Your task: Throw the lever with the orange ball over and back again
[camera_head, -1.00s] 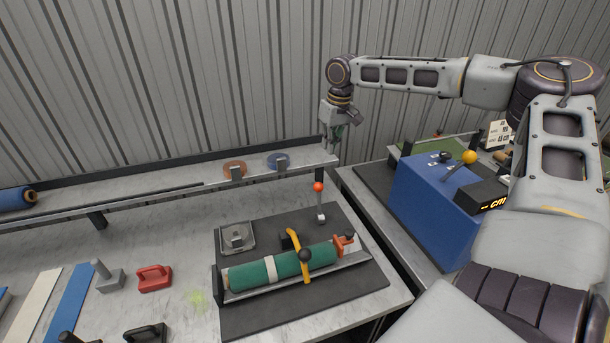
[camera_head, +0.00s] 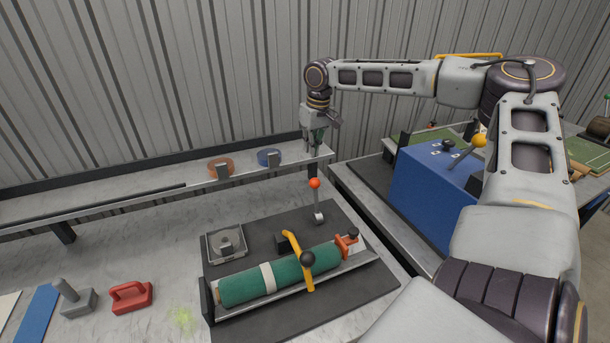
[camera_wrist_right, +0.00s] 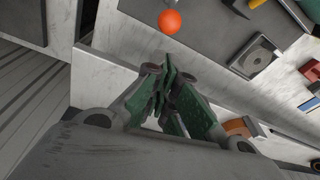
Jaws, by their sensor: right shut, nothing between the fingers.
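The lever (camera_head: 318,205) stands nearly upright on the dark mat, topped by an orange-red ball (camera_head: 314,183). The ball also shows in the right wrist view (camera_wrist_right: 169,22), beyond the fingertips and apart from them. My right gripper (camera_head: 313,150) points down behind and above the ball, near the end of the back shelf. In the right wrist view its green-padded fingers (camera_wrist_right: 165,85) are together with nothing between them. My left gripper does not show.
A green roll (camera_head: 285,278) lies in a metal cradle under a yellow handle (camera_head: 293,245) with a black knob, in front of the lever. Tape rolls (camera_head: 221,167) stand on the back shelf (camera_head: 130,195). A blue machine with a yellow-balled lever (camera_head: 425,190) stands to the right.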

